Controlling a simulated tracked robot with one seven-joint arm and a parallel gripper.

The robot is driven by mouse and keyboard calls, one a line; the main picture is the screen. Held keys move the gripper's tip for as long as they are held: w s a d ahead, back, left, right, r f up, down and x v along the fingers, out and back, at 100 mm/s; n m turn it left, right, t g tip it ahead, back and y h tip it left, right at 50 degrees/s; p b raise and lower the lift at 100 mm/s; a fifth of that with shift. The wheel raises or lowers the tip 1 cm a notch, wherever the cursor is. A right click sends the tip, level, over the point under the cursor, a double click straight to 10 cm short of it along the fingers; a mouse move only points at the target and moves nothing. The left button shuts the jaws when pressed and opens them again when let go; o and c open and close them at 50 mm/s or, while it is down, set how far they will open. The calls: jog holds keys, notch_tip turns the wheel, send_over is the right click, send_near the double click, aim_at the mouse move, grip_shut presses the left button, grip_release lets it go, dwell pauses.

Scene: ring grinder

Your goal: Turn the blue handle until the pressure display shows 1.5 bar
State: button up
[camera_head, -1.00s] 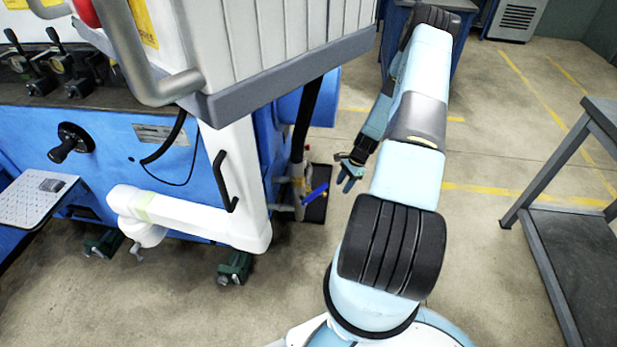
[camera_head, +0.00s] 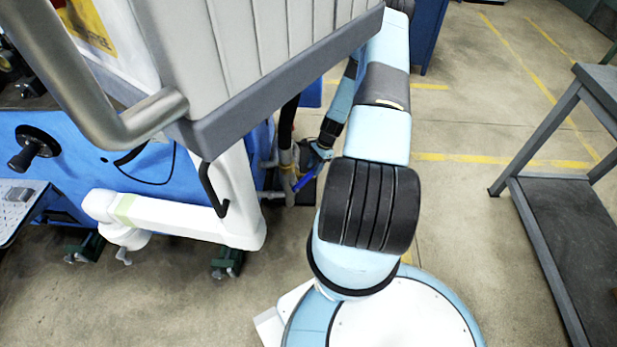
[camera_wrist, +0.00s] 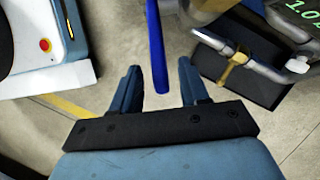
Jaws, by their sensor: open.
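The blue handle (camera_wrist: 157,50) is a long narrow bar in the wrist view. It runs from the top edge down to between my gripper's (camera_wrist: 159,68) two fingers. The fingers are open, with a visible gap on each side of the handle.
Metal pipes with a brass-coloured clamp (camera_wrist: 234,68) lie right of the handle. In the head view the blue machine (camera_head: 110,160) and its large grey-white cabinet (camera_head: 270,60) stand left of my arm. A grey table (camera_head: 560,190) stands at right, with open floor between.

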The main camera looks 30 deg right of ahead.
aim_at(309, 176)
jog(key=shift+x, duration=3.1)
grip_shut()
jog(key=shift+w, duration=0.1)
